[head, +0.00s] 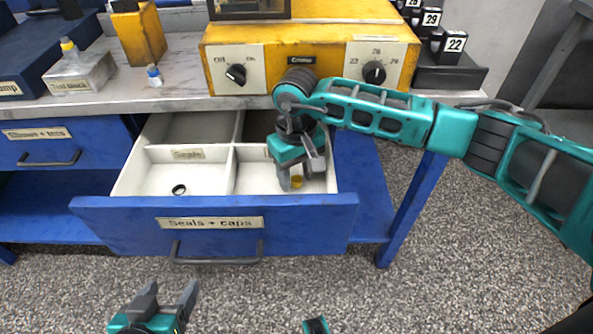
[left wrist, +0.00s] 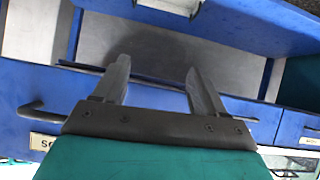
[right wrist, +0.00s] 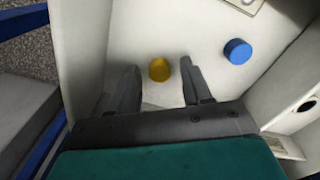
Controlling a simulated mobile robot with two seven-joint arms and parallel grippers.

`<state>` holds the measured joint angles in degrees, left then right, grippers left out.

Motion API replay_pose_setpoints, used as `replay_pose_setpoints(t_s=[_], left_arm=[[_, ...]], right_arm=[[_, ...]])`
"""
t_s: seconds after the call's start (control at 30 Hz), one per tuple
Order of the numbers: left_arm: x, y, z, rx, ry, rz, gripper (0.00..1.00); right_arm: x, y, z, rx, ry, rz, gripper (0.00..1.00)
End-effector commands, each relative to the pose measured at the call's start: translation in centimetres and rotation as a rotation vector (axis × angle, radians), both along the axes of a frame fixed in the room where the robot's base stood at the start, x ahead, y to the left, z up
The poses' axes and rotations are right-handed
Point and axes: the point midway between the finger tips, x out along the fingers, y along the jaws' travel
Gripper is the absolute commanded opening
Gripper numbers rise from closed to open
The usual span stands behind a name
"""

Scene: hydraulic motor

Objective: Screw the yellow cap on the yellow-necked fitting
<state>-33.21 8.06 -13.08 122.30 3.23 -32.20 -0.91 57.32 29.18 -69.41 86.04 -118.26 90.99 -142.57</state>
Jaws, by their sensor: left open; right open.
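The yellow cap (head: 297,182) lies on the floor of the front right compartment of the open drawer. In the right wrist view the cap (right wrist: 160,69) sits between the fingertips of my right gripper (right wrist: 159,66), with gaps on both sides. That gripper, also in the head view (head: 300,175), is open and reaches down into the compartment. A fitting with a yellow neck (head: 69,47) stands upright on the grey test block (head: 78,74) at the bench's left. My left gripper (head: 168,290) is open and empty, low in front of the drawer; its fingers show in the left wrist view (left wrist: 155,75).
A blue cap (right wrist: 237,51) lies in the same compartment, right of the yellow one. A dark ring (head: 179,189) lies in the front left compartment. Drawer walls (head: 233,170) surround my right gripper. A blue-topped part (head: 154,75) stands on the bench before a yellow block (head: 138,36).

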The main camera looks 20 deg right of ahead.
Motion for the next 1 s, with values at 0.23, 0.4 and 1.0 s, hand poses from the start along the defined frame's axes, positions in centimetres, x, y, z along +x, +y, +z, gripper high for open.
replay_pose_setpoints(t_s=[0.23, 0.4, 1.0], left_arm=[[0.03, -0.36, 0.21, -0.004, -0.001, -0.006, 0.71], [0.07, -0.34, 0.16, -0.005, -0.003, -0.006, 0.71], [0.19, -0.03, -0.31, -0.001, -0.005, 0.0, 0.71]], right_arm=[[0.03, -0.02, -0.06, 0.0, 0.0, -0.001, 0.49], [0.03, -0.03, -0.08, 0.0, -0.001, -0.001, 0.49], [0.03, -0.03, -0.06, 0.0, -0.001, -0.001, 0.39]])
